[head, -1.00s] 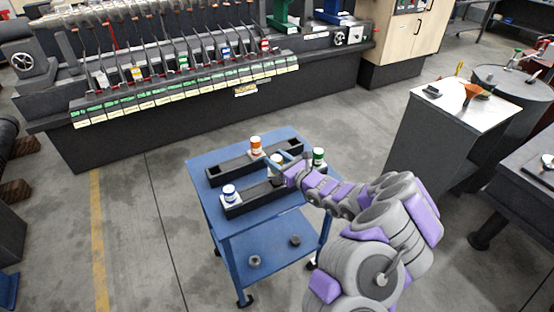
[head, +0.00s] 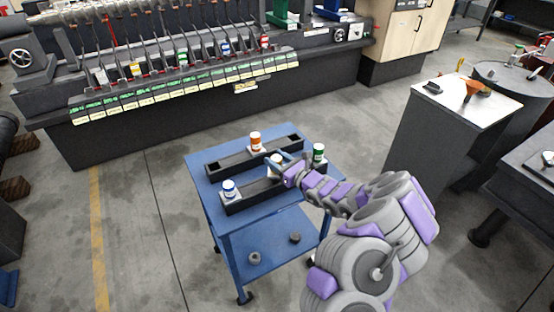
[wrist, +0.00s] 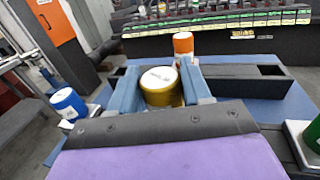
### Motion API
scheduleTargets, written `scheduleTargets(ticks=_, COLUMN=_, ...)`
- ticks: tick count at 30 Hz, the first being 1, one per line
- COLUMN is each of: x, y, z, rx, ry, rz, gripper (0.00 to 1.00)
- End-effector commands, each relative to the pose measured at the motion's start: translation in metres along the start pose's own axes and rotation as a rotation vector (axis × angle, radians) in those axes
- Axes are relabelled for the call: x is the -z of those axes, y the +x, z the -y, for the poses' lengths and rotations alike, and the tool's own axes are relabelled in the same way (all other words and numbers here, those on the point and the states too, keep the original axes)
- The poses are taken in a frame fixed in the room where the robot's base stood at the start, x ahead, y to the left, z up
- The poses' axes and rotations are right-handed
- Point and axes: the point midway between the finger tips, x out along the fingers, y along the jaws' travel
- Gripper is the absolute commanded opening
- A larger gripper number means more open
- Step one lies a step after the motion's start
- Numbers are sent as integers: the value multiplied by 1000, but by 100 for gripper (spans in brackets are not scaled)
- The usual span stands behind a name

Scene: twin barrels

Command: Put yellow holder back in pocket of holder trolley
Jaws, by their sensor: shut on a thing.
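The yellow holder (wrist: 161,88), with a white top, is between the two blue fingers of my gripper (wrist: 160,85) in the wrist view. My gripper (head: 284,164) is shut on it over the blue trolley (head: 205,190). In the head view the holder (head: 275,160) shows only partly beside the fingers, at the middle of the near black rack (head: 255,195). Its lower end is hidden, so I cannot tell whether it sits in a pocket. A blue holder (head: 229,189) stands at the rack's left end and a green holder (head: 318,153) at its right end.
An orange holder (head: 256,142) stands in the far black rack (head: 228,161), which has empty room either side. A long machine (head: 150,110) stands behind the trolley. A grey cabinet (head: 435,150) stands to the right. Open floor lies left of the trolley.

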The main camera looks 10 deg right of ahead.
Motion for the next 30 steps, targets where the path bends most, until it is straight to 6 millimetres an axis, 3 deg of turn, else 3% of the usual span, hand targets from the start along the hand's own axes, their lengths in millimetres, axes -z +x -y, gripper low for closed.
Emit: scheduleTargets(ticks=30, x=21, y=0, z=0, rx=0, ry=0, rz=2, gripper=7)
